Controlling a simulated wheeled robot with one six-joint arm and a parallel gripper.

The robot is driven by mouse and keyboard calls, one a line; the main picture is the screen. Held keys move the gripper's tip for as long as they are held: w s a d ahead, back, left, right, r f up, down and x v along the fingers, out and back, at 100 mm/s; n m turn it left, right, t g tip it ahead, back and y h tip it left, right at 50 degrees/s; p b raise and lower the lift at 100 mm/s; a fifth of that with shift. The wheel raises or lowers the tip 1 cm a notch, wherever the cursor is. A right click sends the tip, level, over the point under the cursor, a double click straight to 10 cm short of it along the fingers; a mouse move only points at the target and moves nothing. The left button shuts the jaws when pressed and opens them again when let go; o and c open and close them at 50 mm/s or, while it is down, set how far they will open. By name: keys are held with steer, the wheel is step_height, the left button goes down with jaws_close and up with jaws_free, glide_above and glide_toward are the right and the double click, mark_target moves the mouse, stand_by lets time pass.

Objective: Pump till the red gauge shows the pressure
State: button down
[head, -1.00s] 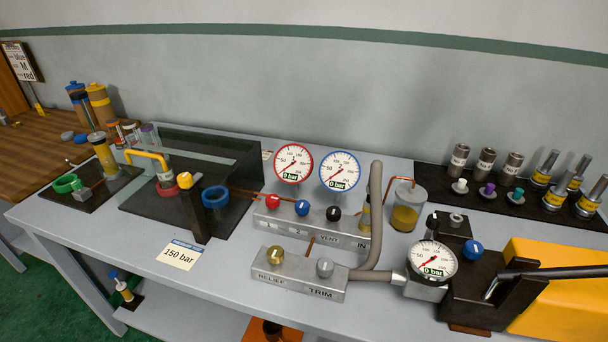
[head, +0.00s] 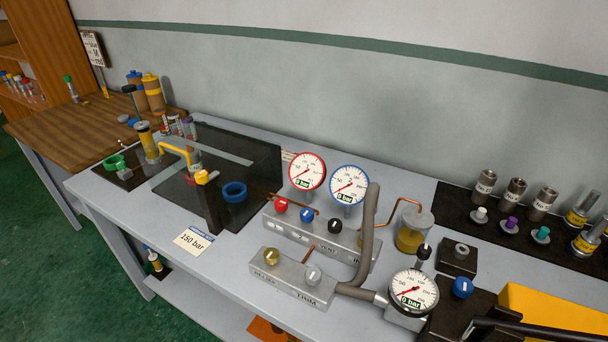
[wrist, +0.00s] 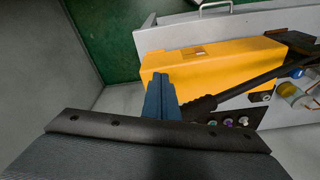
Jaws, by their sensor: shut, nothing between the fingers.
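The red-rimmed gauge (head: 307,172) on the valve block shows 0 bar. The blue-rimmed gauge (head: 348,184) beside it also shows 0 bar. The pump's white gauge (head: 413,292) reads 0 bar. A card (head: 193,240) on the bench says 150 bar. The yellow pump body (head: 550,312) and its black handle (head: 530,331) are cut off at the lower right; the wrist view shows the body (wrist: 205,62) and handle (wrist: 250,85) more fully. My gripper (wrist: 161,82) is shut and empty, its blue fingers in front of the yellow body, left of the handle's grip. Contact is not clear.
The valve block (head: 318,238) has red, blue and black knobs. The front block (head: 292,279) has RELIEF and TRIM knobs. A grey hose (head: 368,230) runs beside them. Fittings stand on a dark mat (head: 465,205) at right. A dark clear-walled guard (head: 255,165) stands left.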

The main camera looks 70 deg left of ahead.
steer(key=w+a+r+n+y+p, duration=0.1)
steer(key=w+a+r+n, duration=0.15)
steer(key=r, duration=0.35)
steer(key=w+a+r+n+p, duration=0.1)
steer(key=w+a+r+n, duration=0.15)
steer(key=r, duration=0.45)
steer(key=shift+m, duration=0.5)
step_height(320, 180, down, 8)
steer(key=b, duration=0.5)
steer(key=shift+r, duration=0.15)
steer(key=shift+s, duration=0.1)
steer(key=shift+w+d+f+b, duration=0.2)
steer(key=shift+f+b, duration=0.35)
steer(key=shift+f, duration=0.35)
steer(key=shift+w+d+f+b, duration=0.15)
steer(key=shift+f+b, duration=0.4)
steer(key=shift+f, duration=0.35)
steer(key=shift+w+d+f+b, duration=0.2)
steer(key=shift+f+b, duration=0.35)
steer(key=shift+f, duration=0.35)
steer(key=f, duration=0.1)
steer(key=f+b, duration=0.1)
steer(key=f, duration=0.1)
steer(key=f+b, duration=0.1)
steer(key=shift+w+d+f, duration=0.25)
steer(key=shift+w+d, duration=0.1)
